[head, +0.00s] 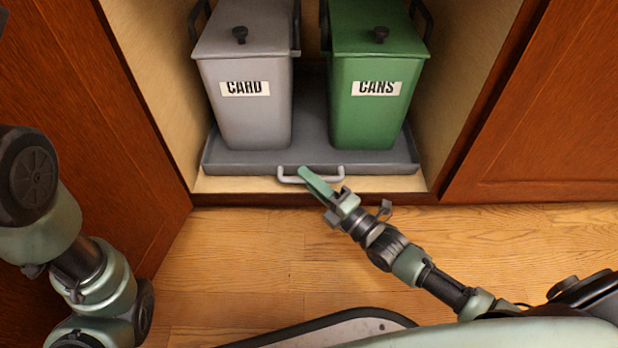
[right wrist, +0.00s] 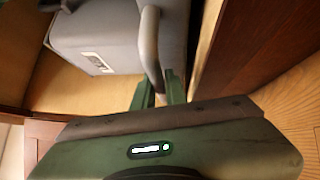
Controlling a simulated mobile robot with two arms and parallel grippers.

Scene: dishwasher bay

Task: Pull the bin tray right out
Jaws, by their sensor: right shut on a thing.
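The grey bin tray (head: 235,165) sits inside the cabinet, its front wall a little behind the cabinet's front edge. A light grey bar handle (head: 290,180) is on the middle of its front wall; it also shows in the right wrist view (right wrist: 150,42). My right gripper (head: 303,172) reaches in from the lower right and is shut on this handle. Its green fingers (right wrist: 159,84) lie on both sides of the bar in the right wrist view. My left arm shows at the left of the head view, but its gripper is out of the picture.
A grey CARD bin (head: 246,115) and a green CANS bin (head: 365,115), both lidded, stand on the tray. An open wooden door (head: 90,90) is at the left, another wooden panel (head: 545,130) at the right. The wooden floor (head: 240,250) in front is mostly clear.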

